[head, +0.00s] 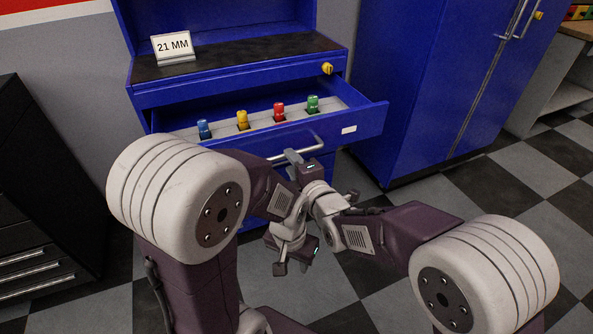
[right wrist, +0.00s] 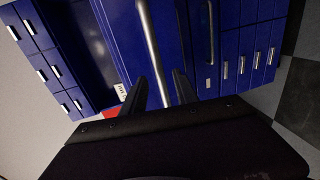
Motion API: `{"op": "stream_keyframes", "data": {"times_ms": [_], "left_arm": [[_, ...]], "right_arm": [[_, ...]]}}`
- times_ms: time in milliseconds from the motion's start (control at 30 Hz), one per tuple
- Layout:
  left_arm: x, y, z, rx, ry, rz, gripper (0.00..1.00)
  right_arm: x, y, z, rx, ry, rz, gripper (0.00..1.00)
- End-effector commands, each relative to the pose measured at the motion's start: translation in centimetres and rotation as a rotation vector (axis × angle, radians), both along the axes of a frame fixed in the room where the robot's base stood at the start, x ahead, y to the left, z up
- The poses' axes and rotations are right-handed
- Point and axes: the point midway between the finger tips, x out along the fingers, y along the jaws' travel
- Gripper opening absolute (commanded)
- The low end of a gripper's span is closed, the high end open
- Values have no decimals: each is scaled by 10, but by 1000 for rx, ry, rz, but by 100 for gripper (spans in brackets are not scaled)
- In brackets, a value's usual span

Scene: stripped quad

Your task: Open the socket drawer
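The socket drawer (head: 352,128) of the blue cabinet stands pulled out, with blue (head: 205,129), yellow (head: 242,120), red (head: 279,112) and green (head: 313,104) sockets in its tray. A silver bar handle (head: 310,146) crosses its front. My right gripper (head: 293,156) is at the handle. In the right wrist view, the handle (right wrist: 150,40) runs between the two fingers of my right gripper (right wrist: 159,78), which stand apart with gaps beside the bar. My left gripper (head: 300,252) is lower, in front of the cabinet. Its fingertips are not clear, and no held thing shows.
A "21 MM" sign (head: 172,48) stands on the dark worktop (head: 240,55). A tall blue locker (head: 420,80) stands right, a black drawer unit (head: 40,180) left. Checkered floor (head: 350,290) is open in front.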

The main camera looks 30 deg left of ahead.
Motion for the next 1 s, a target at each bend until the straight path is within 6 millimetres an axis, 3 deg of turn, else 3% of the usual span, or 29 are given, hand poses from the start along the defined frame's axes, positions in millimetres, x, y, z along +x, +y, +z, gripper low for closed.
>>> {"op": "stream_keyframes", "data": {"times_ms": [100,300,733,800,867,967,1000], "left_arm": [[0,0,-5,0,0,0,36],[0,0,-6,0,0,0,36],[0,0,-5,0,0,0,36],[0,0,-5,0,0,0,36],[0,0,-5,0,0,0,36],[0,0,-5,0,0,0,36],[0,0,-5,0,0,0,36]], "right_arm": [[-15,-18,4,1,-1,0,36],[-27,-31,8,-1,1,0,36],[-27,-32,8,-1,1,-1,36],[-19,-38,8,0,0,-18,36],[-1,-55,13,7,-6,-65,36],[47,-115,31,27,-27,-206,36],[65,-148,35,29,-31,-277,36]]}}
